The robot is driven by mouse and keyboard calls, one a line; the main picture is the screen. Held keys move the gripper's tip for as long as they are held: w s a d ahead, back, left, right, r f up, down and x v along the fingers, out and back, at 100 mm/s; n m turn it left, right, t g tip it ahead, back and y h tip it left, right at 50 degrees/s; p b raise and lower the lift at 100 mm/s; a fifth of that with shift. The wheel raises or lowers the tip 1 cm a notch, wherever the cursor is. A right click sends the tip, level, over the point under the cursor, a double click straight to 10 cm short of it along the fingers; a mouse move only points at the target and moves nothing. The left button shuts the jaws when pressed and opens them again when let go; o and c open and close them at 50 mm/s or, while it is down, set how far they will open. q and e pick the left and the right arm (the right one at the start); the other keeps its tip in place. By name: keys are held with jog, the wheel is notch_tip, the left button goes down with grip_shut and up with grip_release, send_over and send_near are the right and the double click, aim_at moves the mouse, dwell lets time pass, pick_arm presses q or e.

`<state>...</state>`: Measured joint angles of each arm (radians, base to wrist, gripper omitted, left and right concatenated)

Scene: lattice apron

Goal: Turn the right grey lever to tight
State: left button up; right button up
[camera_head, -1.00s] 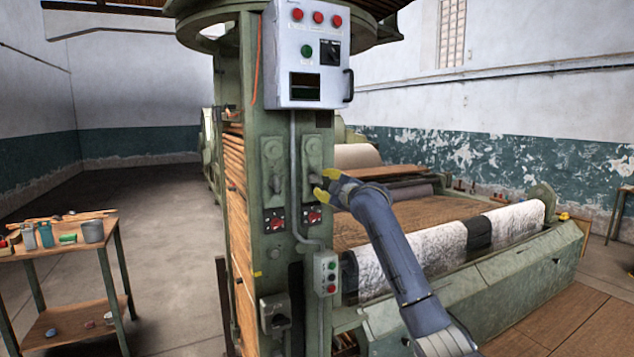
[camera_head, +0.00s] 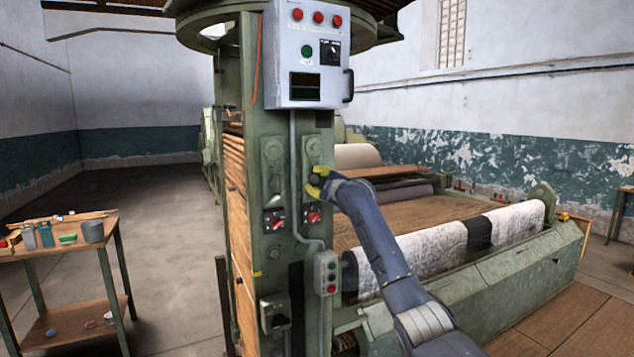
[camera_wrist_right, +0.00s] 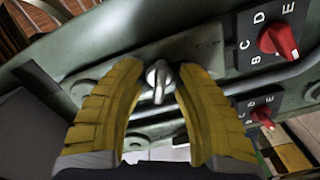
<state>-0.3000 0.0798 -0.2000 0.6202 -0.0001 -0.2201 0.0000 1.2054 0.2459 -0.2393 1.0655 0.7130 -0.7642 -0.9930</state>
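The right grey lever (camera_head: 312,160) is on a green plate on the machine's post, below the control box. My right gripper (camera_head: 318,182) is at its lower end and partly covers it. In the right wrist view the grey lever's rounded handle (camera_wrist_right: 158,84) shows between the yellow fingertips of my right gripper (camera_wrist_right: 158,74). The fingers are apart, one on each side, with a gap visible around the handle. A similar left grey lever (camera_head: 274,166) is on its own plate to the left. No tight marking is readable. My left gripper is not in view.
Red rotary switches (camera_head: 313,217) sit below the lever plates; one shows close in the wrist view (camera_wrist_right: 278,40). A button box (camera_head: 326,273) hangs lower on the post. The grey control box (camera_head: 307,55) is above. A wooden table (camera_head: 60,245) stands at the left.

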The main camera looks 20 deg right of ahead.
jog(key=shift+c, duration=0.4)
grip_shut()
jog(key=shift+m, duration=0.3)
jog(key=m, duration=0.5)
jog(key=shift+m, duration=0.4)
jog(key=m, duration=0.5)
jog(key=shift+a+m, duration=0.1)
jog(key=shift+m, duration=0.6)
jog(key=shift+o, duration=0.4)
grip_release()
jog(key=shift+f, duration=0.1)
